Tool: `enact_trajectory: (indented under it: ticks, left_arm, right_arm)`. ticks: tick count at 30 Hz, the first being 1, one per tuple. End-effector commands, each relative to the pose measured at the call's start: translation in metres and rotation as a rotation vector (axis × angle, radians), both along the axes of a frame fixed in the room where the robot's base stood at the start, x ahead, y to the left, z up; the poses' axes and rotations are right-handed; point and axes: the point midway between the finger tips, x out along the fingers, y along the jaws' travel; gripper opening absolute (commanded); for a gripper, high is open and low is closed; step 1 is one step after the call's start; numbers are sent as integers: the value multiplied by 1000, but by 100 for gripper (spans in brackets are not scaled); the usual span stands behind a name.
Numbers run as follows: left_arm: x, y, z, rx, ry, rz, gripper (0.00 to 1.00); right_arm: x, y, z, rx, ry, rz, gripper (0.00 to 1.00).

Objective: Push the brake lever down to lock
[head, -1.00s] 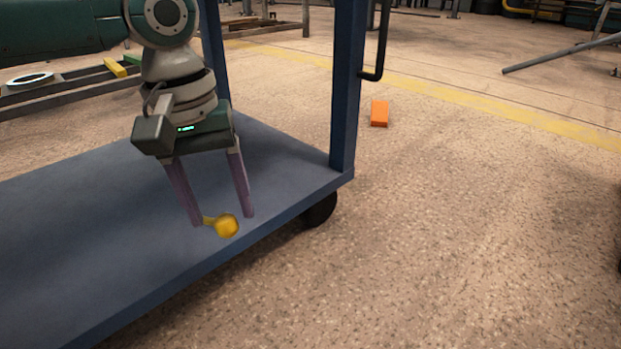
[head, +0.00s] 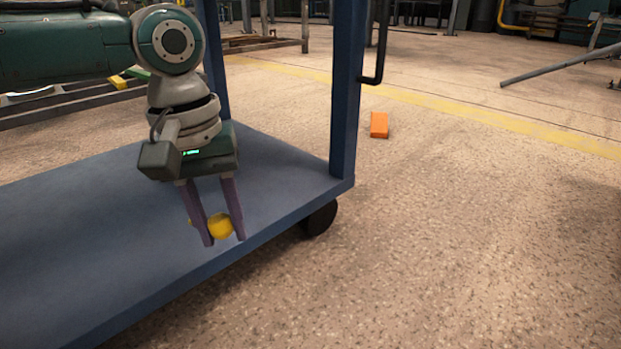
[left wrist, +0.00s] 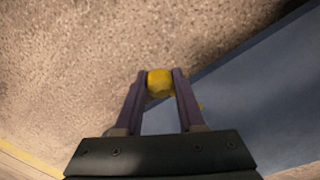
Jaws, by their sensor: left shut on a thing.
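The brake lever's yellow knob (head: 219,226) is at the front edge of the blue cart's lower deck (head: 80,240). My left gripper (head: 226,240) points down from above, with one purple finger on each side of the knob, and is shut on it. In the left wrist view the knob (left wrist: 159,82) sits between the two fingertips (left wrist: 160,76). A small bit of yellow shows left of the near finger in the head view; most of the lever's arm is hidden. My right gripper is not in view.
A blue cart post (head: 345,90) with a black handle (head: 377,50) rises to the right of my left gripper. A black wheel (head: 320,218) is under the deck corner. An orange block (head: 379,125) lies on the open floor to the right.

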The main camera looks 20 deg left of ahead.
Motion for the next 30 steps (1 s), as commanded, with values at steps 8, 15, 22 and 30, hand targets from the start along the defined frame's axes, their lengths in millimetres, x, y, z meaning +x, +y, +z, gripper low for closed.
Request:
enact_trajectory:
  ticks: [8,15,22,30]
  left_arm:
    - [0,0,0,0,0,-1,0]
    - [0,0,0,0,0,-2,0]
    - [0,0,0,-1,-1,-2,0]
    - [0,0,0,-1,-1,-3,0]
  right_arm:
    - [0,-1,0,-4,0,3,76]
    - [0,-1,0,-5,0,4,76]
    - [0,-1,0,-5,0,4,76]
    - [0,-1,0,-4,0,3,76]
